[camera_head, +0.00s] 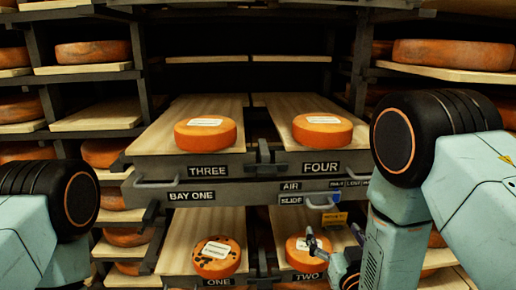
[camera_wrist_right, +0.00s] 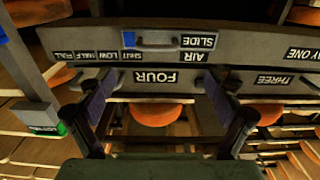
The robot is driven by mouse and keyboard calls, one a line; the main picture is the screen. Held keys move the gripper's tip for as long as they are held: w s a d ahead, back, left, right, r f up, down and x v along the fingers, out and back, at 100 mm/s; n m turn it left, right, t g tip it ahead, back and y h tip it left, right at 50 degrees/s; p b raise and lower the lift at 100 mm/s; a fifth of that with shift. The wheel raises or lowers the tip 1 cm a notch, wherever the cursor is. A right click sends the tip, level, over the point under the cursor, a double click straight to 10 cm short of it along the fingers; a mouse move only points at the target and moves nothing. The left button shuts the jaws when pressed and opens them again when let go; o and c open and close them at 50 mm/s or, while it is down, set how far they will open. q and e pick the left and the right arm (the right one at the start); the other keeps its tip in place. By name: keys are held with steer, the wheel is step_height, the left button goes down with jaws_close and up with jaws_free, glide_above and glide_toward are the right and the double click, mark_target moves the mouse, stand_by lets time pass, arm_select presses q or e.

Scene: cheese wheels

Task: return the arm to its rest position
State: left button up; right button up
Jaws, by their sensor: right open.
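My right gripper (camera_head: 335,243) is in the lower right of the head view, in front of the rack by the wheel on board TWO. Its fingers are apart, and the wrist view shows them spread with nothing between them (camera_wrist_right: 158,98). The wrist view is upside down, with the FOUR label (camera_wrist_right: 157,78) and the slide handle (camera_wrist_right: 157,42) ahead of the fingers. My right upper arm fills the right of the head view. My left arm shows at the left edge; its gripper is out of view.
Orange wheels sit on boards THREE (camera_head: 206,134) and FOUR (camera_head: 322,130). Below, a dark-spotted wheel (camera_head: 216,258) is on ONE and a plain wheel (camera_head: 304,256) on TWO. The air slide handle (camera_head: 321,204) juts out above my right gripper. Loaded shelves stand on both sides.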

mark_target(323, 209)
steer(key=w, duration=0.9)
steer(key=shift+w+a, duration=0.15)
steer(key=shift+w, duration=0.2)
